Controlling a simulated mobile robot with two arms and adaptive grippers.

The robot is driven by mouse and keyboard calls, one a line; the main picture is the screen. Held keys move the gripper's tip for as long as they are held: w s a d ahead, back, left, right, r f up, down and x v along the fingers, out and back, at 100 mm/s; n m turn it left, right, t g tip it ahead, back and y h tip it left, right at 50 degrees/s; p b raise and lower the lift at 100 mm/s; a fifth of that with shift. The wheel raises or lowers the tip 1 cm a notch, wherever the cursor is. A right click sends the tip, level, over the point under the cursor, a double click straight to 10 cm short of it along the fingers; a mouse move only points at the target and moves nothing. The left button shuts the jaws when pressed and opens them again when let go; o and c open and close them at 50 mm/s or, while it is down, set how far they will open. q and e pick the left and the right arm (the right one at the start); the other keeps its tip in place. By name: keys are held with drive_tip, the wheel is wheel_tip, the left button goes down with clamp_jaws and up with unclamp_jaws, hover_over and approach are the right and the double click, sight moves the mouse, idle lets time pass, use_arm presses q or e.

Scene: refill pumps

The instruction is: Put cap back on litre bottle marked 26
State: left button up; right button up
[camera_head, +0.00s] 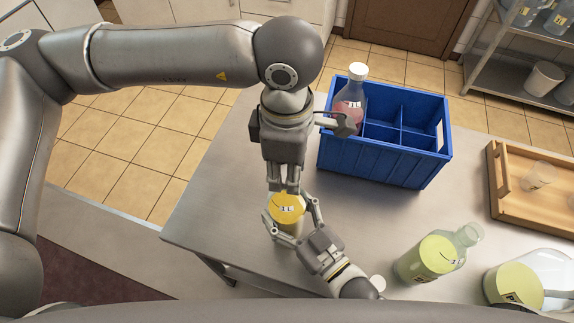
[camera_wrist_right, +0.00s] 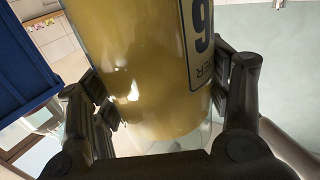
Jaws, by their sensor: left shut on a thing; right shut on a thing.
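A litre bottle with yellow liquid (camera_head: 286,208) stands upright at the table's left part; a "1 L" mark shows on it. In the right wrist view the bottle (camera_wrist_right: 140,70) fills the middle, and part of its label (camera_wrist_right: 200,40) shows one digit, a 6 or 9; the rest is cut off. My right gripper (camera_head: 293,222) is shut around the bottle's body; its fingers also show in the wrist view (camera_wrist_right: 165,95). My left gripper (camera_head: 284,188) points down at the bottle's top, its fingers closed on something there. The cap is hidden by these fingers, so its seating cannot be told.
A blue divided crate (camera_head: 375,165) stands behind right, holding a white-capped bottle with pink liquid (camera_head: 350,103). A wooden tray (camera_head: 530,205) lies at far right.

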use_arm(q)
drive_tip(key=m, duration=0.4)
drive_tip(key=shift+m, duration=0.4)
drive_tip(key=m, duration=0.4)
drive_tip(key=o, duration=1.1)
drive_tip(key=shift+r, duration=0.1)
drive_tip(key=shift+r, duration=2.15)
drive_tip(key=shift+o, duration=0.4)
